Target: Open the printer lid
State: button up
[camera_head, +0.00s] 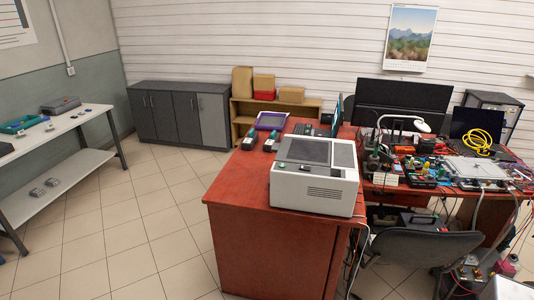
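The printer (316,185) is a white-grey box that stands on the near part of the red-brown desk. Its lid (308,149) on top has a dark grey panel and lies flat, so it looks closed. A second dark panel is to the right of the lid on the top face. Vent slots show on the right of the front face. My gripper is not in view, and no part of my arm shows.
The printer's desk (240,225) has some bare top left of the printer. A chair (420,250) and a cluttered workbench (480,185) stand at the right. A white table (60,130) is at the far left. Tiled floor (130,220) is clear between.

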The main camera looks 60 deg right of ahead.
aim_at(295, 150)
jog(key=z, duration=0.05)
jog(key=i, duration=1)
jog(key=u, duration=0.15)
jog(key=k, duration=0.9)
jog(key=z, duration=0.2)
jog(key=i, duration=0.7)
jog(key=u, duration=0.05)
